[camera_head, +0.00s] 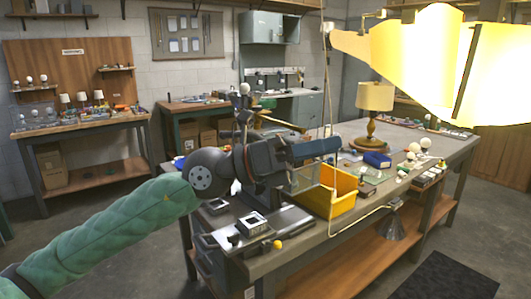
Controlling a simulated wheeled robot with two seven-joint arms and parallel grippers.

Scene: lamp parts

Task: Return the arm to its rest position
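My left arm comes in from the left in a green sleeve, with a dark grey wrist. Its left gripper (318,150) is over the near part of the workbench (350,222), just above and left of the yellow bin (338,196). I cannot make out its fingertips clearly, so I cannot tell whether it is open or shut, or whether it holds anything. My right gripper is not in view. A table lamp (375,97) with a tan shade and a wooden base stands upright on the bench behind the bin.
A blue box (377,160) and several white bulbs lie right of the bin. Dark square parts (252,224) lie at the bench's near left. A large glowing yellow shape (418,58) fills the upper right. Side tables stand along the back wall. Floor left of the bench is clear.

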